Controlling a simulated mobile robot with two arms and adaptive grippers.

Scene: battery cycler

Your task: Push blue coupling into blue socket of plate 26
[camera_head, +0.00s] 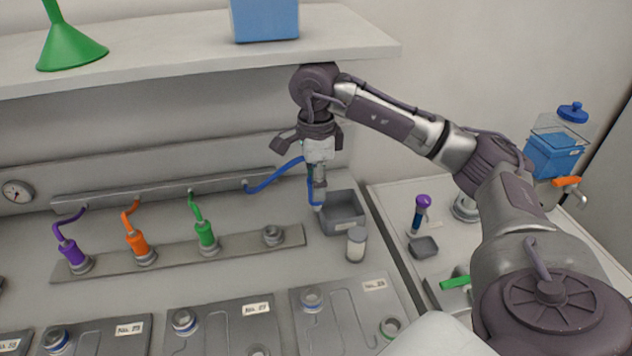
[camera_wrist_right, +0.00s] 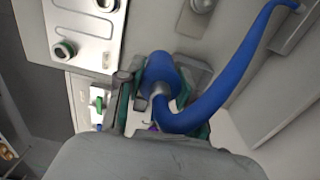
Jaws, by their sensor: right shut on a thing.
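My right gripper (camera_head: 319,188) hangs below the shelf and is shut on the blue coupling (camera_wrist_right: 160,75), which fills the middle of the right wrist view. Its blue hose (camera_head: 270,178) runs left to the back rail. The rightmost front plate (camera_head: 345,310) bears a small label that seems to read 26. It has a blue-ringed socket (camera_head: 311,298) at its far left and a green-ringed socket (camera_head: 391,326) at its right. In the head view the gripper is above and behind this plate, apart from it. My left gripper is out of view.
Purple (camera_head: 68,250), orange (camera_head: 138,244) and green (camera_head: 205,232) couplings stand in a grey holder strip (camera_head: 110,262) beside an empty seat (camera_head: 272,234). A grey bin (camera_head: 343,212) and a small jar (camera_head: 356,244) stand close to the gripper. A shelf (camera_head: 180,58) overhangs the back.

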